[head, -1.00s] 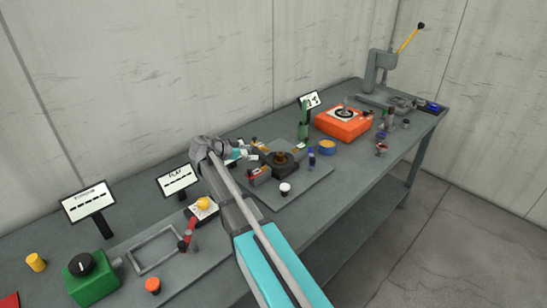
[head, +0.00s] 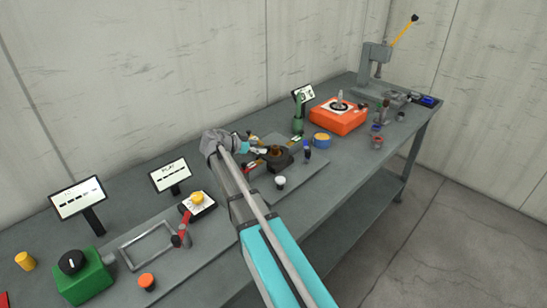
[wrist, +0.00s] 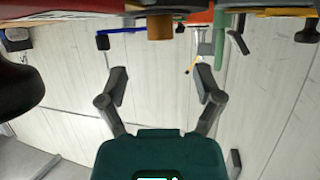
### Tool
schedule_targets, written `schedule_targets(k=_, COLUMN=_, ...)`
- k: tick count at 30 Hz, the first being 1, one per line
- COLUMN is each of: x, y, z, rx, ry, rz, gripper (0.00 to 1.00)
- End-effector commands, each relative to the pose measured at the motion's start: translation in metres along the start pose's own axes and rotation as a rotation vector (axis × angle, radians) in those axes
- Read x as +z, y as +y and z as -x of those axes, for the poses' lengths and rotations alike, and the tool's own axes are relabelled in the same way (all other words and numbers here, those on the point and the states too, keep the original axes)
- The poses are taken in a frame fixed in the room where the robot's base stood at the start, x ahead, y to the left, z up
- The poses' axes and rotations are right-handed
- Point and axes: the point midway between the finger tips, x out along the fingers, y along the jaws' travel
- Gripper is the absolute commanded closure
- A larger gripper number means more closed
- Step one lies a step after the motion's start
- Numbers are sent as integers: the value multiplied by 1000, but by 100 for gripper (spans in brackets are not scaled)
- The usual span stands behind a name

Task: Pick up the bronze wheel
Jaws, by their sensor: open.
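A bronze-brown round part (head: 276,150), which looks like the bronze wheel, sits in a dark round holder on the grey plate in the head view. It is small and partly blocked, so its shape is unclear. My gripper (head: 261,150) is just left of it, reaching sideways toward it. In the wrist view my gripper (wrist: 160,80) is open, with nothing between the fingers. A brown cylinder (wrist: 160,27) shows beyond the fingers at the top of the wrist view; I cannot tell if it is the same part.
A white-topped knob (head: 280,182) and a blue-topped post (head: 307,152) stand near the holder. An orange box (head: 340,118), a green post (head: 298,122) and a blue-and-yellow ring (head: 321,139) are farther right. A large dark shape (wrist: 15,85) fills the wrist view's left edge.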

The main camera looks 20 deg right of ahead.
Motion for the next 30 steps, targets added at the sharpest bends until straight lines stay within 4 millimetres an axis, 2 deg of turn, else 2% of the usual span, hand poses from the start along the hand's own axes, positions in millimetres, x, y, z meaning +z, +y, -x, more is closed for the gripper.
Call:
schedule_targets(k=3, x=2, y=0, z=-16, rx=1, ry=0, rz=0, gripper=16)
schedule_targets(k=6, x=1, y=0, z=-22, rx=0, ry=0, rz=1, gripper=16)
schedule_targets(k=22, x=1, y=-1, z=-28, rx=-1, ry=0, rz=1, gripper=16)
schedule_targets(k=30, x=2, y=-1, z=-57, rx=-1, ry=0, rz=0, gripper=16)
